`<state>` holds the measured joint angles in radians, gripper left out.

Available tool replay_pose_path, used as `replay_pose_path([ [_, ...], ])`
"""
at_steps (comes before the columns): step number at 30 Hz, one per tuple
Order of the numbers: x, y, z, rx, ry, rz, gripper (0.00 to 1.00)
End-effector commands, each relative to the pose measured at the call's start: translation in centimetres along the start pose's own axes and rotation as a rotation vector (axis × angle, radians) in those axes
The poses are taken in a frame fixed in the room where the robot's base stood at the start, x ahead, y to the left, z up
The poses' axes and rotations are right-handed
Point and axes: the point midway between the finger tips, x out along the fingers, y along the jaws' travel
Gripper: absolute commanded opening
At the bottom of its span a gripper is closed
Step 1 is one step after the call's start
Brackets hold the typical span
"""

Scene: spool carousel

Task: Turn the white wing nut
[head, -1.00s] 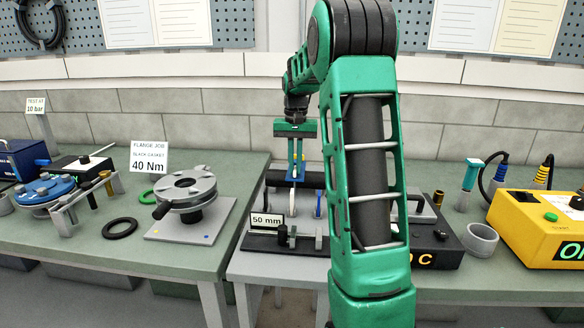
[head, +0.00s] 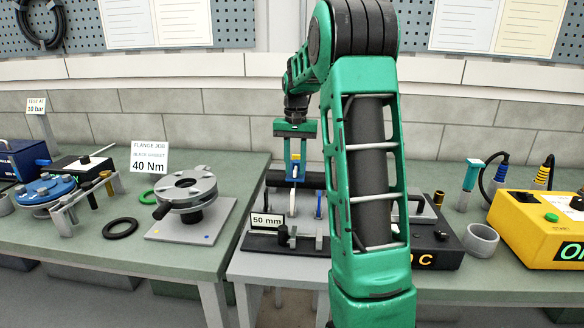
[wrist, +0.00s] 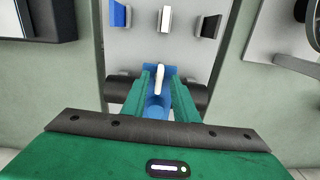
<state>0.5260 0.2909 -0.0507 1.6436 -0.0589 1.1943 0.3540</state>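The white wing nut (wrist: 160,78) shows in the wrist view as a narrow upright white piece in front of a blue part (wrist: 155,103). My gripper (wrist: 161,72) has its two green fingers on either side of it, with blue visible in the gaps. The fingers look open and not pressed on the white piece. In the head view my gripper (head: 295,165) points down over the fixture behind the 50 mm sign (head: 267,226). The small parts at its tips are hard to make out there, and my arm hides the fixture's right side.
A dark bar lies across the fixture. The flange (head: 185,190) stands left; a grey ring (head: 480,240) and yellow box (head: 541,227) stand right.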

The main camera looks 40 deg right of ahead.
Motion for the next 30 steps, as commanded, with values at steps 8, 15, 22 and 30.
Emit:
replay_pose_path([
  [8,-2.3,0.0,-0.1,0.0,0.002,0.0,0.27],
  [15,-6.8,-0.1,-0.1,0.0,0.003,0.0,0.27],
  [22,-9.9,-0.1,-0.1,0.0,0.001,0.001,0.27],
  [30,-10.8,-0.1,-0.1,0.0,0.0,0.001,0.27],
])
